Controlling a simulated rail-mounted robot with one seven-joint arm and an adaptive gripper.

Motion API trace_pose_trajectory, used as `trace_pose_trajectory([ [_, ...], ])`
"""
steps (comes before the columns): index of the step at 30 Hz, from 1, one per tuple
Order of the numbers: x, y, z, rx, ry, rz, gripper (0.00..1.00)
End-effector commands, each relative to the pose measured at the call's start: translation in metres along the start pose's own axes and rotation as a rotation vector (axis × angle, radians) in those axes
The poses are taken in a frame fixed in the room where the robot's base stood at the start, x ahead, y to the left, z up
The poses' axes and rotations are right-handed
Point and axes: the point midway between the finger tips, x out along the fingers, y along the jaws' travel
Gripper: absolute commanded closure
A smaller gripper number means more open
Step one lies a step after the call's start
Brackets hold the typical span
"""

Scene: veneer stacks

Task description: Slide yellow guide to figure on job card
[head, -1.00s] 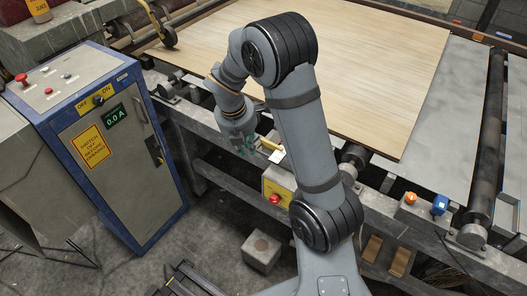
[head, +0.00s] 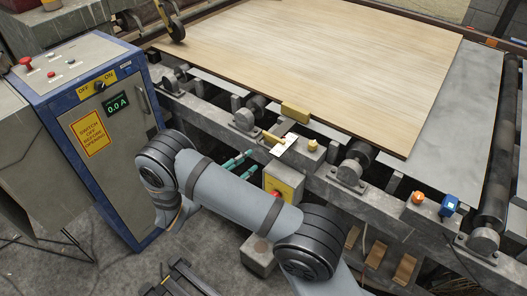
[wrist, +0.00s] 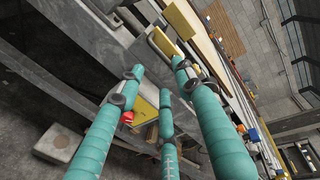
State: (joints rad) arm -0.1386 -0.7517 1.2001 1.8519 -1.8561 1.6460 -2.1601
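A yellow block (head: 295,111) sits on the rail at the edge of the wooden sheet. A smaller yellow piece (head: 271,137) lies just in front of it, beside a white card (head: 285,145). I cannot tell which yellow part is the guide, and no figure on the card is readable. In the wrist view the yellow block (wrist: 183,18) and the smaller yellow piece (wrist: 163,42) show beyond my fingertips. My gripper (head: 257,161) has teal fingers spread apart with nothing between them, in front of and below the card. It also shows in the wrist view (wrist: 160,76).
A yellow box (head: 287,187) with a red button hangs below the rail, close under my fingers. An orange button (head: 418,197) and a blue one (head: 449,205) stand farther right. A blue-edged control cabinet (head: 118,140) stands left. Rollers (head: 358,153) flank the card area.

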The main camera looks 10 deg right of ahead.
Motion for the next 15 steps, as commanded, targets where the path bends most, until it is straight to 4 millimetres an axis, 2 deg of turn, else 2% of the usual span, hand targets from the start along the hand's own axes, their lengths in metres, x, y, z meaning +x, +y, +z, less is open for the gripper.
trace_pose_trajectory([
  [9, 0.059, -0.001, -0.002, 0.001, 0.005, 0.002, 0.65],
  [15, 0.083, 0.000, -0.001, 0.001, 0.002, 0.002, 0.65],
])
